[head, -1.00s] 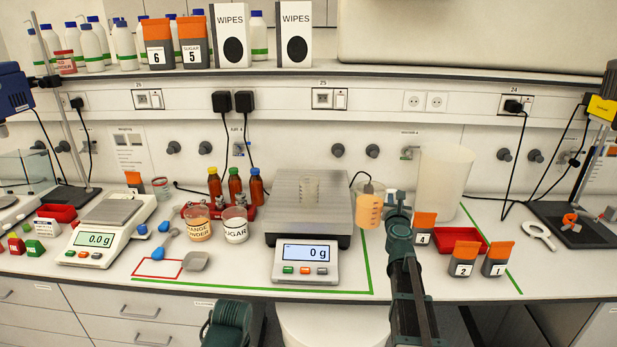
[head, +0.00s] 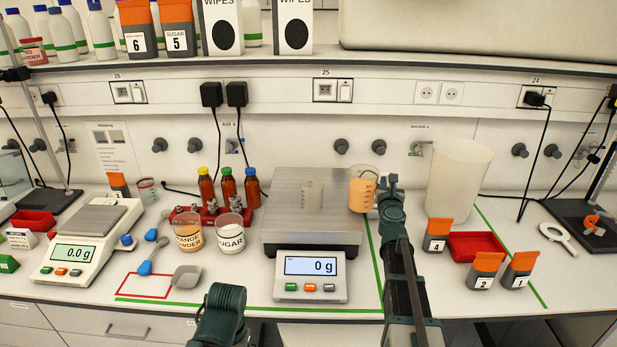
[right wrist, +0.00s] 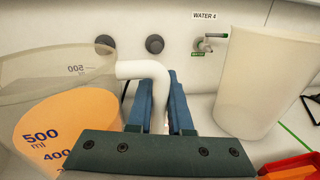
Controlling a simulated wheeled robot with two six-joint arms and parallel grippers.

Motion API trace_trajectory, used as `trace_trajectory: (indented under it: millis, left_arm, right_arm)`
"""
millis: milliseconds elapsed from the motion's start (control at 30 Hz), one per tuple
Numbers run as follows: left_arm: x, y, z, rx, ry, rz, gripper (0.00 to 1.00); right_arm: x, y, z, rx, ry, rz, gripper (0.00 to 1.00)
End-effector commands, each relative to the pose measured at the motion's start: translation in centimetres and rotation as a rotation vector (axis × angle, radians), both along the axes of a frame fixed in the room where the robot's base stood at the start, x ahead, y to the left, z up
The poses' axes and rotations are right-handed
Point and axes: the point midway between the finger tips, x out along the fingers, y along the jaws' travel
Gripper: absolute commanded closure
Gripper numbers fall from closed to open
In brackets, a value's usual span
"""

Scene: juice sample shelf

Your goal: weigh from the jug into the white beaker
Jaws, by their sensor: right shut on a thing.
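The jug (head: 362,194) is clear with orange liquid in it. My right gripper (head: 386,190) is shut on its white handle (right wrist: 152,72), and the jug looks upright and raised beside the right edge of the large scale. In the right wrist view the jug (right wrist: 60,130) shows blue volume marks. The small white beaker (head: 312,196) stands on the steel platform of the large scale (head: 290,235), left of the jug. The scale's display (head: 310,266) reads 0 g. Only part of my left arm shows at the bottom; its gripper is out of view.
A large white container (head: 458,180) stands right of my right arm. A red tray (head: 475,247) and several orange-topped packs are near it. Left of the scale are the sugar cup (head: 230,235), orange powder cup (head: 188,236), bottles (head: 228,187) and a smaller scale (head: 75,255).

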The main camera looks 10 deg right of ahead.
Motion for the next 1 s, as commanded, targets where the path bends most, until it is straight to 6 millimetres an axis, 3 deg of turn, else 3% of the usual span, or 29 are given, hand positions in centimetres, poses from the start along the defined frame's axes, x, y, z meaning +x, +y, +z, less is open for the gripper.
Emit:
trace_trajectory:
  millis: [533,1000]
  left_arm:
    - [0.0,0.0,0.2,0.000,0.000,0.000,0.00]
    - [0.0,0.0,1.5,0.000,0.000,0.000,0.00]
  right_arm:
    - [0.0,0.1,0.2,-0.005,0.001,0.000,1.00]
    - [0.2,1.1,2.1,-0.152,0.034,-0.001,1.00]
